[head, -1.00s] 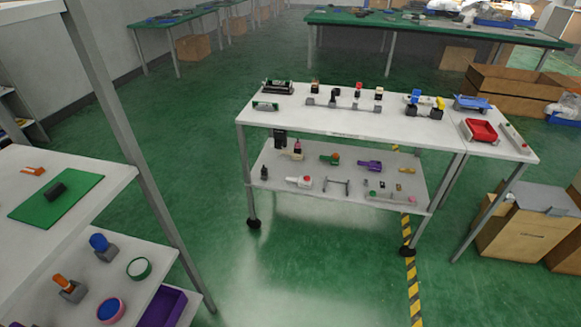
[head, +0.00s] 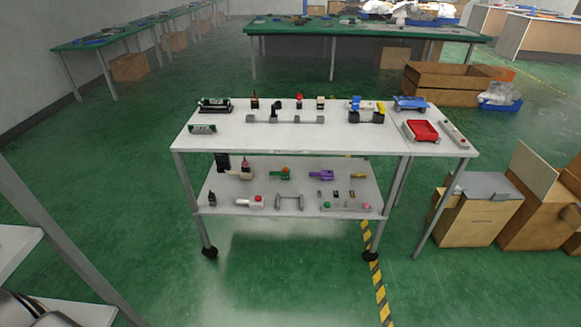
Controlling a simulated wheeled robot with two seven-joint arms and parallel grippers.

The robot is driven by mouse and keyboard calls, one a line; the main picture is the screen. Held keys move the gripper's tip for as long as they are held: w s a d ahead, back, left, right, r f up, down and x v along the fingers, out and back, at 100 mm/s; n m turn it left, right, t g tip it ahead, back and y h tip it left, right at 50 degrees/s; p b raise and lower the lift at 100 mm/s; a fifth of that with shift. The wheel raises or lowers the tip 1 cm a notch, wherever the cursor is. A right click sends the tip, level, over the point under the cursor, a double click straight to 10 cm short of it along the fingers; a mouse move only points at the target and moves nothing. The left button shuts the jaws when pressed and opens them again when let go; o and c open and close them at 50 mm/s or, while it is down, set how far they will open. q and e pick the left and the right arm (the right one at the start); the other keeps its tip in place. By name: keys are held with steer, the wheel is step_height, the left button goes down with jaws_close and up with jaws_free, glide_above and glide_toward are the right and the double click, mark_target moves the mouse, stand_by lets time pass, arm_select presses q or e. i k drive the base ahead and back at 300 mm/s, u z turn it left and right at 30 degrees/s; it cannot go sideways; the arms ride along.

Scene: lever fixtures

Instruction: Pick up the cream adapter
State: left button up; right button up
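A small cream piece (head: 238,175) lies on the lower shelf of the white two-tier table, near its back left, beside a pink-topped part (head: 246,168). It is too small to tell for sure whether it is the cream adapter. Neither of my grippers shows in the head view.
The table's upper top (head: 290,140) hangs over the lower shelf (head: 300,202) and carries several fixtures. A side table with a red tray (head: 421,130) adjoins it on the right. Cardboard boxes (head: 482,208) stand further right. Green floor in front is clear.

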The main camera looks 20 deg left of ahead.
mark_target(245, 173)
steer(key=z, duration=0.25)
steer(key=i, duration=1.65)
steer(key=u, duration=0.85)
